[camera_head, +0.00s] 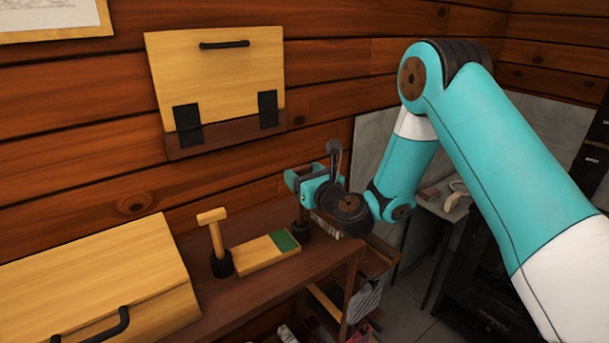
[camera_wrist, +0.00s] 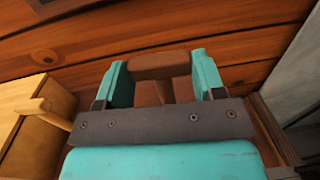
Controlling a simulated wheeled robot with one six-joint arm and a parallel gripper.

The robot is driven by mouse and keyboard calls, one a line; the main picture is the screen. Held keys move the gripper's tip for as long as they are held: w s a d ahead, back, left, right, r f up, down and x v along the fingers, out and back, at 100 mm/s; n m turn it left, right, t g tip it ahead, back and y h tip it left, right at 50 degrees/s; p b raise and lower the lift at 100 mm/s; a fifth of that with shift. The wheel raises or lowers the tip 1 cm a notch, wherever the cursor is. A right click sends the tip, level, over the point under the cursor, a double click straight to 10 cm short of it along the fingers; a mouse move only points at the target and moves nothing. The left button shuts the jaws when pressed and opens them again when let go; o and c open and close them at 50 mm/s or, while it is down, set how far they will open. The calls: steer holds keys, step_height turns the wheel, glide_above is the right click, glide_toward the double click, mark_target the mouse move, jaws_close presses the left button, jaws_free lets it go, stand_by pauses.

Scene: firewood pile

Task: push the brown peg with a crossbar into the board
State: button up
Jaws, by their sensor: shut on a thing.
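My gripper (camera_head: 313,182) is shut on the brown peg's crossbar; in the wrist view the teal fingers (camera_wrist: 160,80) stand at both ends of the brown crossbar (camera_wrist: 160,65). The peg's shaft (camera_wrist: 165,92) runs down behind the gripper's dark plate. In the head view a short length of dark shaft (camera_head: 303,215) shows below the gripper, above a black collar (camera_head: 300,231). The gripper hides most of the peg, and I cannot tell how deep it sits. The light wooden board (camera_head: 255,257) with a green patch (camera_head: 285,241) lies left of this collar.
A pale wooden peg with a crossbar (camera_head: 214,222) stands upright in another black collar (camera_head: 222,264), left of the board. A yellow wooden box (camera_head: 100,270) fills the shelf's left side. A hinged panel (camera_head: 215,85) hangs on the wall. The shelf (camera_head: 270,280) ends at the right.

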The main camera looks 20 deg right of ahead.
steer(key=shift+f+b, duration=2.1)
steer(key=shift+f, duration=0.25)
steer(key=o, duration=1)
steer(key=shift+r, duration=0.1)
